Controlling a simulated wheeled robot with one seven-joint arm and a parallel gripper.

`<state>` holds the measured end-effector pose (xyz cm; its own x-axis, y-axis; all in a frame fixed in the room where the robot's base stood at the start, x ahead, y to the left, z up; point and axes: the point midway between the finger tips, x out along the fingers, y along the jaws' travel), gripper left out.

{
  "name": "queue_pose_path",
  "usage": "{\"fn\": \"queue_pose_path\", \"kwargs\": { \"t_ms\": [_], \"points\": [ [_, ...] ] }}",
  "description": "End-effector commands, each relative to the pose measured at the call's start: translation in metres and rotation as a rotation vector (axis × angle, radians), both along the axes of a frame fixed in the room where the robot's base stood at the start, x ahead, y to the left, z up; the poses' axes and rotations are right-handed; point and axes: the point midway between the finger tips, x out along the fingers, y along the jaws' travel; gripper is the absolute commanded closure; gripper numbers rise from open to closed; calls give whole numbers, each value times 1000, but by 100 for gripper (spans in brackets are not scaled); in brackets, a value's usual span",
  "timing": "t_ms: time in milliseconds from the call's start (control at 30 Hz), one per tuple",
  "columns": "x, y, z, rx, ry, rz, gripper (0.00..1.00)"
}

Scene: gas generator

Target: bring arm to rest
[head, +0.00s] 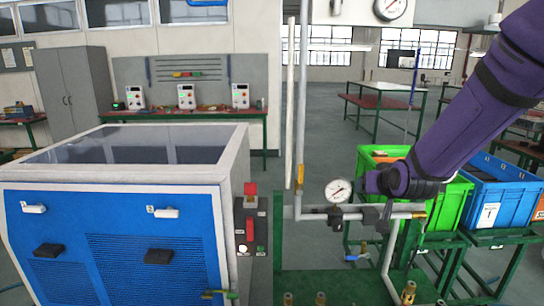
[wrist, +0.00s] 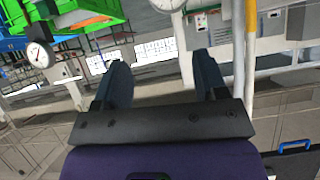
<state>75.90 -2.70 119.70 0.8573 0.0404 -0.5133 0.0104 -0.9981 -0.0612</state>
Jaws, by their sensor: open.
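My purple arm (head: 450,125) reaches in from the upper right in the head view. Its dark wrist end (head: 405,183) is beside the pressure gauge (head: 339,191) and above the horizontal pipe (head: 400,212). I cannot clearly make out the fingertips in the head view. In the wrist view, my gripper (wrist: 162,72) has its two dark fingers spread wide apart with nothing between them. The gauge also shows at the upper left of the wrist view (wrist: 38,55). The blue and white generator (head: 150,245) stands at the left in the head view, with a red switch on its side.
Green pipe stand (head: 330,285) with upright pipes is in front, close to my arm. A green crate (head: 448,205) and a blue crate (head: 500,195) stand behind at right. A workbench (head: 205,113) is at the back. Floor between generator and far tables looks clear.

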Motion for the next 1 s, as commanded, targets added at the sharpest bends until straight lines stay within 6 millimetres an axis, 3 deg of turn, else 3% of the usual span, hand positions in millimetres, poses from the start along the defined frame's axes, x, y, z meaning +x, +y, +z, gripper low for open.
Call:
{"fn": "queue_pose_path", "kwargs": {
  "t_ms": [33,200,500,733,1000],
  "points": [
    [-11,-3,14,0,18,2,34],
    [-53,-9,46,-3,109,10,34],
    [-141,-22,89,-18,269,20,34],
    [-219,-31,111,-36,392,20,34],
    [-301,-39,119,-54,521,12,34]
  ]
}}
